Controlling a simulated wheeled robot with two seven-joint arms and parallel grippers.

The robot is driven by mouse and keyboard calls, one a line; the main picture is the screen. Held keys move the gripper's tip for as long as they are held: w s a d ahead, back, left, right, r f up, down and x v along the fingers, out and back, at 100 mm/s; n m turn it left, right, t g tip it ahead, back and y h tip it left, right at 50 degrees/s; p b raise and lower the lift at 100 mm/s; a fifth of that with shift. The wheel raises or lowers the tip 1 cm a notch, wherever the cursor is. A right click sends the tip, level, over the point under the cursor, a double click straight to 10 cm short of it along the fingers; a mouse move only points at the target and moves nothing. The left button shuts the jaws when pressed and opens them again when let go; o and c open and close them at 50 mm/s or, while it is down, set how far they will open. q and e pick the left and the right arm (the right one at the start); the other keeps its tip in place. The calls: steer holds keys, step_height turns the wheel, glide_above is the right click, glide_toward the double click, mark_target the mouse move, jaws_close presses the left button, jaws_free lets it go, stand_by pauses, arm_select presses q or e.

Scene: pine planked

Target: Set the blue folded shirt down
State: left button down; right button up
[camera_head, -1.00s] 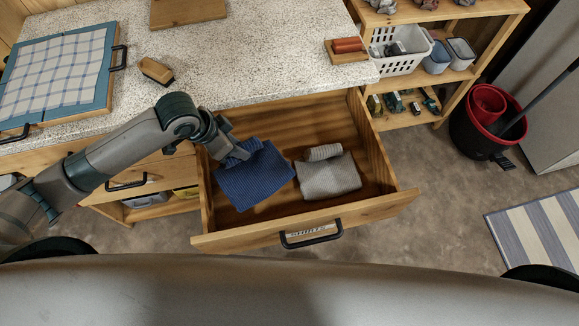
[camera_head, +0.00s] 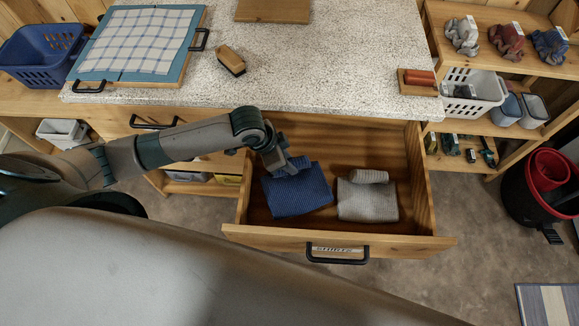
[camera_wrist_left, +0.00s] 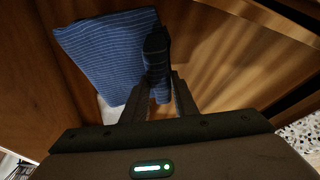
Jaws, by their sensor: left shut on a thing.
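The blue folded shirt (camera_head: 300,192) lies in the left part of the open wooden drawer, seemingly flat on its floor. My left gripper (camera_head: 288,170) reaches in from the left and is shut on the shirt's upper edge. In the left wrist view, the shirt (camera_wrist_left: 100,50) spreads to the left, and a raised fold of it sits between the fingers of the left gripper (camera_wrist_left: 158,90). A grey folded garment (camera_head: 367,202) lies to the right of the blue shirt, with a narrow gap between them. My right gripper is not in view.
The drawer (camera_head: 400,240) is pulled out, with a black handle and a label on its front. The speckled counter (camera_head: 310,75) overhangs its back. A brush (camera_head: 231,60), a blue-framed board (camera_head: 140,45) and a red-topped block lie on the counter. Shelves stand at right.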

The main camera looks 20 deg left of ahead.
arm_select(q)
step_height(320, 180, down, 3)
steer(key=shift+f+p, duration=0.15)
steer(key=shift+p, duration=0.25)
steer(key=shift+f, duration=0.4)
steer(key=c, duration=1.4)
jaws_free()
steer(key=shift+f, duration=0.1)
steer(key=shift+r, duration=0.2)
